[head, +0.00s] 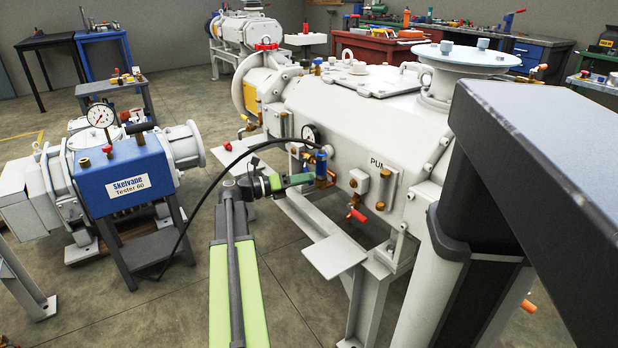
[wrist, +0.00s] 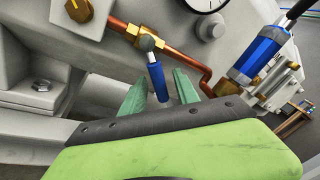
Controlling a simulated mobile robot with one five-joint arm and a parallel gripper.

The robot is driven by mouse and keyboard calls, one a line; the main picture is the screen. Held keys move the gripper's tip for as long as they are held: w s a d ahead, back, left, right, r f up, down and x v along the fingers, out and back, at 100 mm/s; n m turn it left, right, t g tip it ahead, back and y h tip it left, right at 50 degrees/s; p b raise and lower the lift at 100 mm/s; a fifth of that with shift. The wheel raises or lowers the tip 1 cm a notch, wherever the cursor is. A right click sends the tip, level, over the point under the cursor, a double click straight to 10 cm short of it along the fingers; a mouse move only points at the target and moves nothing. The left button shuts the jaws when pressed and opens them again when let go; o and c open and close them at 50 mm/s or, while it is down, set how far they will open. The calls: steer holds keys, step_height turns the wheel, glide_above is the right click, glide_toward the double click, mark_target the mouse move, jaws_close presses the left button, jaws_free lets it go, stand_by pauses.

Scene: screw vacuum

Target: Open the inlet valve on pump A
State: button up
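Pump A is probably the large white machine (head: 345,105) on the right in the head view; its lettering is partly hidden. In the wrist view a small valve with a blue lever (wrist: 157,82) sits on a copper pipe (wrist: 185,58). I cannot tell whether this is the inlet valve. My gripper (wrist: 159,88) is open, with its two green fingers apart on either side of the lever's lower end. I cannot tell whether a finger touches it. In the head view my gripper (head: 300,179) is at the pump's front side.
A blue cylindrical fitting (wrist: 257,52) with a black hose is right of my gripper. A brass knob (wrist: 79,9) is upper left. A red-handled valve (head: 356,214) hangs below the pump's front. The blue tester (head: 125,172) stands left, and its black hose (head: 203,195) crosses behind my arm.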

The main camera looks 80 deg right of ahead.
steer(key=shift+c, duration=0.5)
jaws_close()
stand_by(0.7)
